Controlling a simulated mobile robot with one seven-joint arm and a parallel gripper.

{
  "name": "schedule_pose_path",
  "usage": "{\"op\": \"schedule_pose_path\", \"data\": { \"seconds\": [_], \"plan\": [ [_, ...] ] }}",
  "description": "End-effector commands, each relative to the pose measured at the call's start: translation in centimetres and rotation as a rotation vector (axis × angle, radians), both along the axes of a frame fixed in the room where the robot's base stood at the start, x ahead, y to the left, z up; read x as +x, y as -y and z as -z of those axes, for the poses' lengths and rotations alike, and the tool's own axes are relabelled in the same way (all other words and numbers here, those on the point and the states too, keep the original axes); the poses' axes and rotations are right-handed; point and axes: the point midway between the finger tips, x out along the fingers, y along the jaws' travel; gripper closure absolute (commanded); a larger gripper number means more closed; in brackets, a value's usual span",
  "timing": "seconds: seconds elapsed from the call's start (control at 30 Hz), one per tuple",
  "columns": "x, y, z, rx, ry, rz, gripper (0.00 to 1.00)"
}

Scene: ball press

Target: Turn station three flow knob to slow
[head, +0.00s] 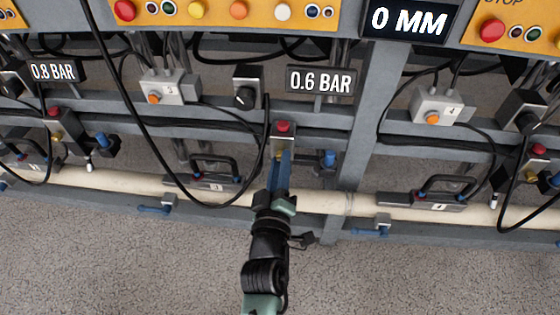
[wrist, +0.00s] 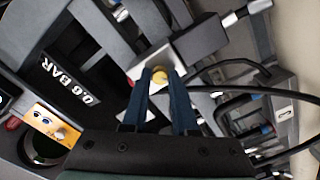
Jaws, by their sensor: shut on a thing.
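My gripper (head: 284,153) reaches up to the grey valve block (head: 283,140) of station three, below the 0.6 BAR display. In the wrist view, my two blue fingers (wrist: 160,76) are shut on a small yellow knob (wrist: 159,74) on the face of that block. In the head view the fingers mostly hide the yellow knob. A red cap (head: 283,126) sits on top of the block. No slow or fast marking can be read, so the knob's setting cannot be told.
A blue-handled fitting (head: 328,158) stands right of the block. A black hose (head: 155,130) hangs to its left, and a black handle (head: 215,168) stands near it. A cream pipe (head: 320,202) runs below. A grey box marked 3 (head: 168,88) and the 0.6 BAR display (head: 321,81) are above.

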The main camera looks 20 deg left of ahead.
Motion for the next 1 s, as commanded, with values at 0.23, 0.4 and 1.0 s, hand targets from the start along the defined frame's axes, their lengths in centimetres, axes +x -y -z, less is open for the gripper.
{"op": "schedule_pose_path", "data": {
  "seconds": [0.23, 0.4, 1.0],
  "plan": [
    [-0.02, -0.04, 0.00, -0.094, 0.026, -0.001, 1.00],
    [-0.02, -0.04, 0.02, -0.119, 0.034, -0.001, 1.00],
    [-0.02, -0.02, 0.02, -0.125, 0.035, -0.001, 0.43]
  ]
}}
